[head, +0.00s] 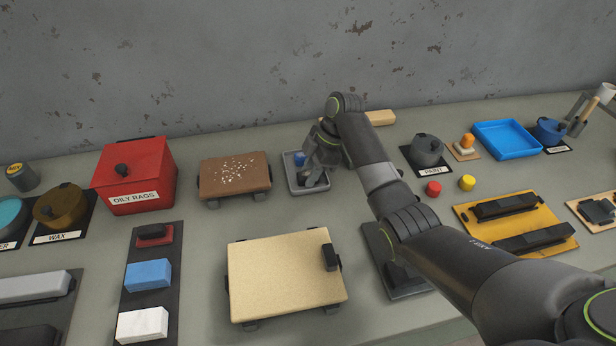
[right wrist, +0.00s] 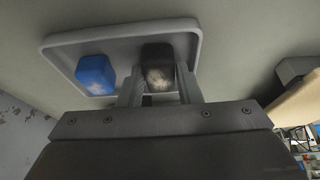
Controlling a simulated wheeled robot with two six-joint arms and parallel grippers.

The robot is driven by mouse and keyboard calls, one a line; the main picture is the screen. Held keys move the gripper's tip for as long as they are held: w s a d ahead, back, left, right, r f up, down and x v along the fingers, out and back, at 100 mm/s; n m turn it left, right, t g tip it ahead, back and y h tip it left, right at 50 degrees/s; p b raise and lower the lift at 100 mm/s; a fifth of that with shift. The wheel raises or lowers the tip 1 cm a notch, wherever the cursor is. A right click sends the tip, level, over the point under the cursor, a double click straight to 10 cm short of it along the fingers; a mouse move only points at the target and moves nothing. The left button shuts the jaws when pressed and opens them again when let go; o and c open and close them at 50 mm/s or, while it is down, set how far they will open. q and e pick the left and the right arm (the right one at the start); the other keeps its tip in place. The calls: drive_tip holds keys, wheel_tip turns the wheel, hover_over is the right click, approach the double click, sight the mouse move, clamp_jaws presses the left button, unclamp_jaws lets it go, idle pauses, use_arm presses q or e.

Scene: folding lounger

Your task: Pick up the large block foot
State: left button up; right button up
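A shallow grey tray (head: 291,178) stands at the back middle and holds a blue block (head: 299,159) and a dark block with a pale worn patch (right wrist: 158,68). Neither block is labelled, so I cannot tell by name which is the large block foot. My right gripper (head: 318,172) points down over the tray. In the right wrist view, its fingers (right wrist: 160,88) are apart on either side of the dark block; firm contact is not visible. The blue block (right wrist: 96,74) is to the left, outside the fingers. My left gripper is out of view.
A speckled brown board (head: 234,172) and a red oily-rags box (head: 135,172) stand left of the tray. A pale lounger board (head: 280,272) is in front. A paint pot (head: 427,150) and blue tray (head: 507,139) are right. My right arm hides part of the bench.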

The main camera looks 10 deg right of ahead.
drive_tip(key=c, duration=0.5)
drive_tip(key=shift+o, duration=0.2)
drive_tip(key=shift+r, duration=0.15)
wheel_tip(320, 180, up, 10)
